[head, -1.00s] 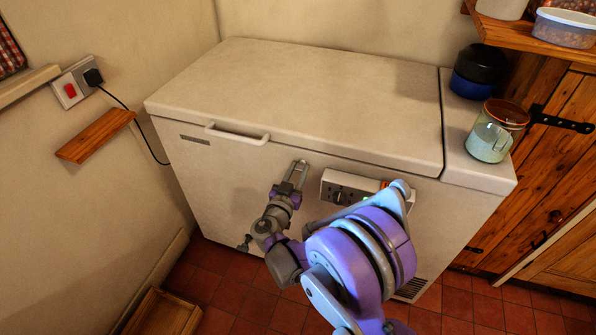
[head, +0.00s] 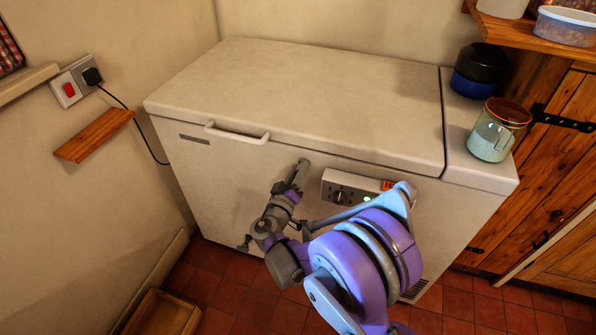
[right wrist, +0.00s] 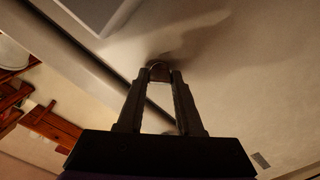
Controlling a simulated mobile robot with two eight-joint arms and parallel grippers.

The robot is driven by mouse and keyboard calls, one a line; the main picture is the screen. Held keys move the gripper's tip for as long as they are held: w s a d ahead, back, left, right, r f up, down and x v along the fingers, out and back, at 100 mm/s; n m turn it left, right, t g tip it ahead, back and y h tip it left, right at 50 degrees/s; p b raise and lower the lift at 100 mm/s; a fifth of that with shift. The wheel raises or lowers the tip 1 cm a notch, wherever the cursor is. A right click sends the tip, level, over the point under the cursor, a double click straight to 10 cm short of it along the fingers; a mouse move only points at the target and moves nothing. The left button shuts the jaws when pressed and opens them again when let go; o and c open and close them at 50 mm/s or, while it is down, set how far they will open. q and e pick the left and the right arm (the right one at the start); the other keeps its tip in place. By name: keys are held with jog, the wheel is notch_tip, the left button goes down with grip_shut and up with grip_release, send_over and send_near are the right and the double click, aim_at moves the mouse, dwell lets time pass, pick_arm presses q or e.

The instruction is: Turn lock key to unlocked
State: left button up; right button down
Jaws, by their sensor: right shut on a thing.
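The lock key (right wrist: 159,70) shows in the right wrist view as a small rounded dark piece between my fingertips, against the pale front of the chest freezer (head: 215,185). My right gripper (head: 303,164) reaches the freezer front just under the lid, left of the control panel (head: 345,188). Its two fingers are shut on the key, and they also show in the right wrist view (right wrist: 158,76). In the head view the fingers line up one behind the other and hide the key and lock. I cannot read any lock marking. My left gripper is not in view.
The freezer lid is down, with a white handle (head: 237,134) left of my gripper. A mug (head: 490,135) and a dark blue container (head: 478,72) stand on the freezer's right end. A small wooden shelf (head: 94,135) is on the left wall.

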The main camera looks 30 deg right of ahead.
jog(key=shift+f+n+b, duration=0.1)
jog(key=shift+n+b, duration=0.4)
jog(key=shift+n, duration=4.4)
jog(key=c, duration=0.6)
grip_release()
jog(key=shift+o, duration=0.2)
jog(key=v, duration=1.1)
jog(key=shift+p, duration=0.3)
jog(key=shift+d, duration=0.1)
